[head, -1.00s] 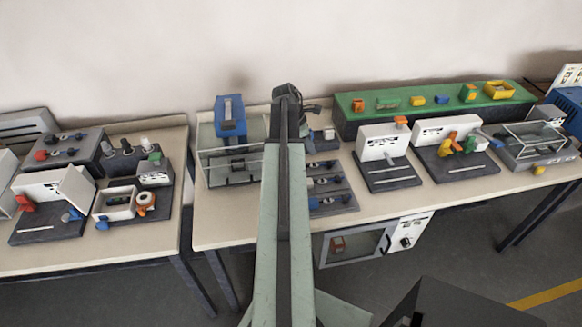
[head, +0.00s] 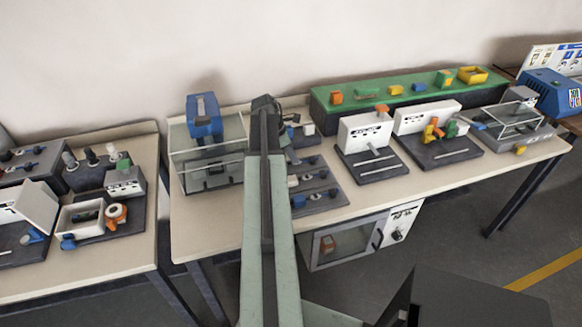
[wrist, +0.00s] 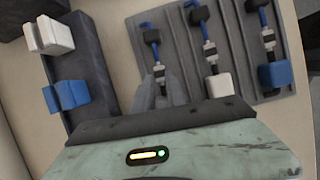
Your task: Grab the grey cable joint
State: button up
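In the wrist view a dark grey panel (wrist: 233,50) holds several blue cables with silver connectors. Two cables end in a white block (wrist: 220,84) and a blue block (wrist: 275,74). The leftmost cable (wrist: 151,36) runs down to my gripper (wrist: 162,88), whose grey fingers cover its lower end. I cannot clearly tell a grey cable joint from the fingers there, nor whether they are closed on anything. In the head view the same panel (head: 318,188) lies right of my arm, on the middle table. My arm hides the gripper's fingertips there.
Beside the panel, a dark holder (wrist: 88,60) carries a white block (wrist: 50,35) and a blue block (wrist: 66,95). A clear-walled box with a blue device (head: 203,118) stands left of my arm. White-faced stations (head: 366,135) stand to the right. Bare tabletop (head: 215,225) lies in front.

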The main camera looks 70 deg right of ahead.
jog(key=b+x, duration=0.1)
jog(key=x, duration=0.2)
jog(key=shift+r, duration=0.25)
grip_shut()
jog(key=shift+r+p, duration=0.5)
notch_tip(320, 180, up, 3)
jog(key=p, duration=0.3)
jog(key=shift+r, duration=0.2)
jog(key=s+a, duration=0.3)
jog(key=s, duration=0.1)
jog(key=s+a, duration=0.3)
jog(key=s, duration=0.2)
jog(key=s+a+p, duration=0.1)
jog(key=s+a, duration=0.2)
jog(key=s, duration=0.1)
jog(key=shift+s+r, duration=0.15)
jog(key=shift+r, duration=0.15)
